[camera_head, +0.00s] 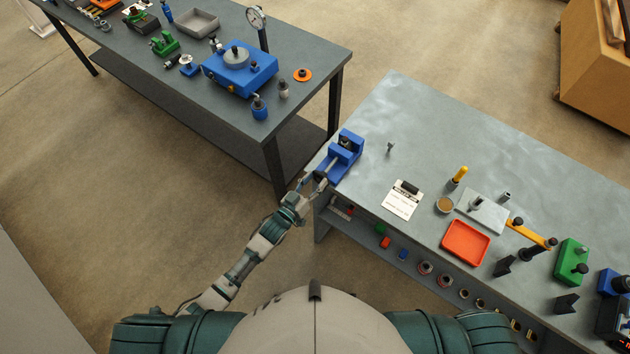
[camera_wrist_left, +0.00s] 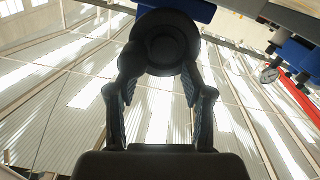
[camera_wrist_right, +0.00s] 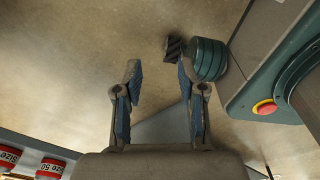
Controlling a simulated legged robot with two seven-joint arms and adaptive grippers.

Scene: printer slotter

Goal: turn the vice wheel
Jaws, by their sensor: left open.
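The blue vice (camera_head: 345,155) sits on the left corner of the right-hand grey workbench; its blue underside edge shows at the top of the left wrist view (camera_wrist_left: 190,8). The dark round vice wheel (camera_wrist_left: 161,42) is in the left wrist view, between the fingers of my left gripper (camera_wrist_left: 160,88). That gripper is open, with one finger on each side of the wheel; whether they touch it I cannot tell. In the head view my left gripper (camera_head: 312,183) is at the vice's front end. My right gripper (camera_wrist_right: 158,80) is open and empty, in the right wrist view only.
The right-hand bench holds a clipboard (camera_head: 403,199), a red tray (camera_head: 465,242) and a green block (camera_head: 571,262). The left-hand table (camera_head: 310,55) carries a blue machine (camera_head: 240,68). A floor gap lies between the benches.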

